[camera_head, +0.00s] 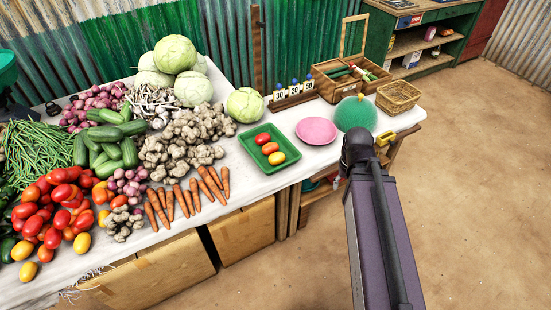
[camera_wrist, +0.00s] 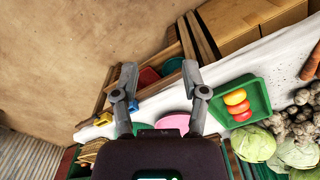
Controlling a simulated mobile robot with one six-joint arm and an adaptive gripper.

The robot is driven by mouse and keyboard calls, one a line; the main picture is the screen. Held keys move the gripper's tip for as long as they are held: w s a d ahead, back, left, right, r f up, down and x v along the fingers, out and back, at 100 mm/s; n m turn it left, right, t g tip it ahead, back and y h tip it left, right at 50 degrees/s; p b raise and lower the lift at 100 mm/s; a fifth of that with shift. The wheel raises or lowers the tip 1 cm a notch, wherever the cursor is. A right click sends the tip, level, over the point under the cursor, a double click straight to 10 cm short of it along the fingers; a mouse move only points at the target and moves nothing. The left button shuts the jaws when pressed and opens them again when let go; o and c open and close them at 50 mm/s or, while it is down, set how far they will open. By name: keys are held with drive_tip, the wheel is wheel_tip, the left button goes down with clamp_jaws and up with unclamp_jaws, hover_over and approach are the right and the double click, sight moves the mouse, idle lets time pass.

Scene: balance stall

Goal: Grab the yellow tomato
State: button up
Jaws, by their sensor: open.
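Yellow tomatoes lie at the front of the loose tomato pile, one at its right (camera_head: 82,243) and others at its left (camera_head: 28,271). A green tray (camera_head: 292,155) holds three tomatoes: red at the back, orange in the middle, and a yellow-orange tomato (camera_head: 277,158) at the front. In the wrist view the tray (camera_wrist: 257,88) is at right, with the yellow-orange tomato (camera_wrist: 235,97) nearest the table edge. My gripper (camera_wrist: 160,73) is open and empty, apart from the tray and tomatoes. In the head view my arm hides its fingers.
A wooden box (camera_head: 345,78), a wicker basket (camera_head: 398,96) and a small yellow object (camera_head: 386,138) are farther right. Carrots (camera_head: 185,196) lie left of the tray. Open floor (camera_head: 480,200) is at right.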

drive_tip(key=o, duration=0.6)
drive_tip(key=shift+w, duration=0.2)
drive_tip(key=n+b, duration=0.4)
drive_tip(key=n, duration=1.1)
hover_over(277, 154)
wheel_tip(277, 154, down, 4)
drive_tip(key=shift+s+f, duration=0.1)
drive_tip(key=shift+f, duration=0.05)
drive_tip(key=shift+d+f, duration=0.1)
drive_tip(key=shift+f, duration=0.05)
wheel_tip(277, 154, down, 8)
drive_tip(key=b, duration=0.9)
drive_tip(key=shift+f, duration=0.15)
drive_tip(key=shift+f, duration=0.15)
wheel_tip(277, 154, down, 5)
drive_tip(key=b, duration=0.5)
